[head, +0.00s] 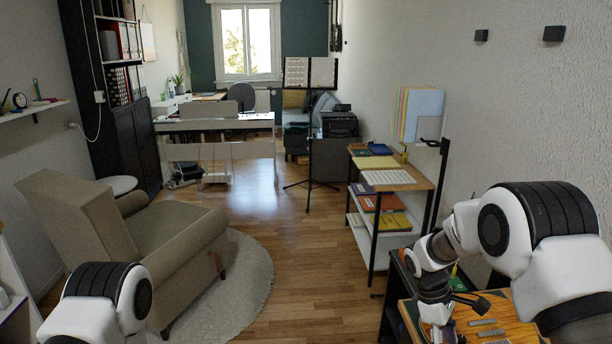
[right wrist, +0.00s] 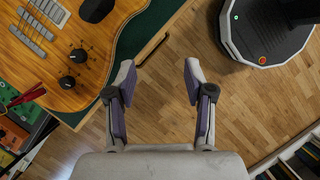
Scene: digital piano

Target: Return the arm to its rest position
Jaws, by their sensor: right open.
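My right arm (head: 495,225) comes in from the right in the head view and bends down over a low bench at the lower right. Its gripper shows in the right wrist view (right wrist: 157,80). The two fingers are apart with nothing between them, above bare wooden floor. My left arm (head: 105,300) shows only as a white and black link at the lower left of the head view. The left gripper is out of view.
An orange-brown guitar body (right wrist: 65,45) lies beside the right gripper on a green-topped surface (right wrist: 150,30). A wooden shelf rack (head: 410,182) stands ahead of the right arm. An armchair (head: 150,235) stands at the left. Wooden floor (head: 315,250) is clear in the middle.

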